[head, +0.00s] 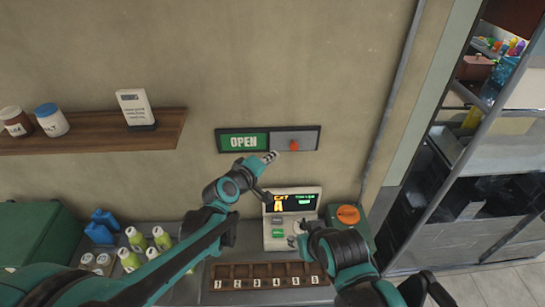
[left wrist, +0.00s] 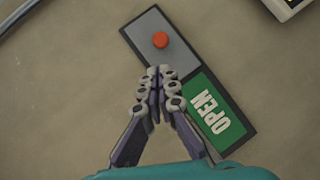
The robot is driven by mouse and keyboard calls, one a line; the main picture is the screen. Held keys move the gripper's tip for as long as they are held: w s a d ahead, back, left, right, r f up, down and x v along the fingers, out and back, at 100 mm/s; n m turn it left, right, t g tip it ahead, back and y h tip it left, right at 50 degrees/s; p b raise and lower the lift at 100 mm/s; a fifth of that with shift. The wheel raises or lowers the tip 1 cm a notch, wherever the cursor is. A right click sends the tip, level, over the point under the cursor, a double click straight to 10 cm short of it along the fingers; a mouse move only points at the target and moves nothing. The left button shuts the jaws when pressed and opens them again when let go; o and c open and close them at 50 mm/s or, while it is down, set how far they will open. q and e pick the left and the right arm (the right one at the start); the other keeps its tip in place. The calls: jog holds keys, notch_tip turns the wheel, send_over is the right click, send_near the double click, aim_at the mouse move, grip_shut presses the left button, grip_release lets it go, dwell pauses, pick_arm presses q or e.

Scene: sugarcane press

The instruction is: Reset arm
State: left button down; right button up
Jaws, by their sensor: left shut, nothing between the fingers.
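My left gripper (head: 268,158) is shut and empty in front of the wall, just below the OPEN sign panel. The panel has a green OPEN half (head: 243,141) and a grey half (head: 309,138) with a red-orange button (head: 294,145). In the left wrist view, the shut fingers (left wrist: 158,82) overlap the panel's lower edge, below the red button (left wrist: 160,40); the green OPEN half (left wrist: 212,108) lies to their right. I cannot tell whether they touch the panel. My right arm (head: 342,250) is over the counter's right part; its finger state is unclear.
A display machine (head: 279,233) stands beside my right arm. A numbered wooden tray (head: 245,271), several bottles (head: 137,240) and a green box (head: 35,235) are on the counter. A wall shelf (head: 85,138) holds two jars and a white device. Metal racks (head: 465,185) stand at right.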

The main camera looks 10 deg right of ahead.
pick_arm(q)
jog(key=s+a+f+m+g+y+b, duration=0.1)
jog(key=s+a+f+y+b, duration=0.2)
jog(key=s+a+f+b, duration=0.4)
jog(key=s+a+f+m+g+y+b, duration=0.1)
jog(key=s+a+f+m+y+b, duration=0.1)
jog(key=s+a+f+b, duration=0.6)
jog(key=s+a+f+m+g+y+b, duration=0.1)
jog(key=s+a+f+y+b, duration=0.3)
jog(key=a+f, duration=0.9)
jog(key=s+a+m+b, duration=0.1)
jog(key=s+a+b, duration=0.2)
jog(key=s+a, duration=0.2)
jog(key=shift+s+f+y+b, duration=0.15)
jog(key=shift+s+y+b, duration=0.15)
jog(key=shift+y+b, duration=0.1)
pick_arm(e)
notch_tip(320, 180, down, 23)
jog(key=shift+w+d, duration=0.2)
jog(key=shift+r, duration=0.1)
